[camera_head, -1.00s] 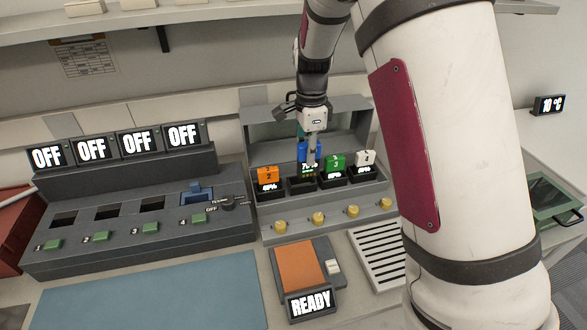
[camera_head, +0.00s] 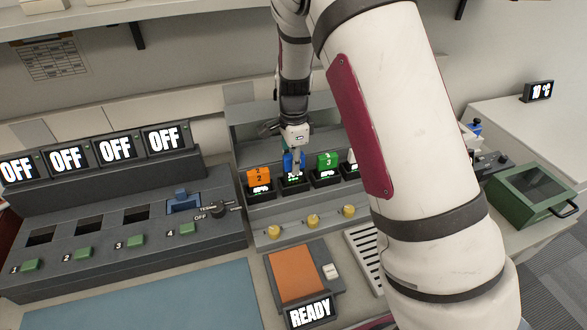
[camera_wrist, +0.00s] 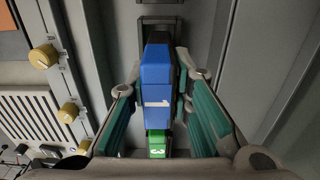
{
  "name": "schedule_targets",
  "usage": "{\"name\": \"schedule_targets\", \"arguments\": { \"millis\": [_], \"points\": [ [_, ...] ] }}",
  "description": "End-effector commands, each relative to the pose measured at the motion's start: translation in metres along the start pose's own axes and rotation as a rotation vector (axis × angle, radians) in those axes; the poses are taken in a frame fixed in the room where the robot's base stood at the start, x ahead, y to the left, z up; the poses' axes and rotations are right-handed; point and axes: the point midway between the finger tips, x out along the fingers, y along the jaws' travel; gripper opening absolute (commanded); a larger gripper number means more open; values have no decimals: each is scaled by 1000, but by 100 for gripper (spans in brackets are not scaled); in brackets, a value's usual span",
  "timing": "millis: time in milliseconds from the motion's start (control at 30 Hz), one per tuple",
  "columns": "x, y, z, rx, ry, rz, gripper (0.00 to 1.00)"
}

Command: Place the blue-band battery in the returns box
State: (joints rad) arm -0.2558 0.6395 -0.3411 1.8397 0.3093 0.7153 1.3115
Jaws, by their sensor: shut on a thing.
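The blue battery (camera_head: 288,162) is in the charger row on the grey rack (camera_head: 262,215), between the orange battery (camera_head: 258,177) and the green battery (camera_head: 328,160). My gripper (camera_head: 294,166) reaches down from above and is shut on the blue battery. In the wrist view the blue battery (camera_wrist: 157,75) lies between my two teal-padded fingers and bears a white mark; the green battery (camera_wrist: 156,140) is beyond it. I cannot tell whether the blue battery is seated in its slot or slightly raised. No container in view is legibly labelled as the returns box.
A green box (camera_head: 508,207) with a handle stands at the right. A grey unit (camera_head: 110,240) with several slots and OFF screens is at the left. An orange-topped device reading READY (camera_head: 298,275) is in front. My arm hides part of the rack's right side.

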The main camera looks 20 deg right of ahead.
Motion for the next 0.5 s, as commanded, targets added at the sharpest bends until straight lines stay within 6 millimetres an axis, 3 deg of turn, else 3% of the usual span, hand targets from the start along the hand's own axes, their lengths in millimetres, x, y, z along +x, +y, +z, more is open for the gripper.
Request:
{"name": "schedule_targets", "arguments": {
  "millis": [167,500],
  "points": [
    [23,0,0,2,-1,2,0],
    [26,0,0,1,0,0,0]
  ]
}}
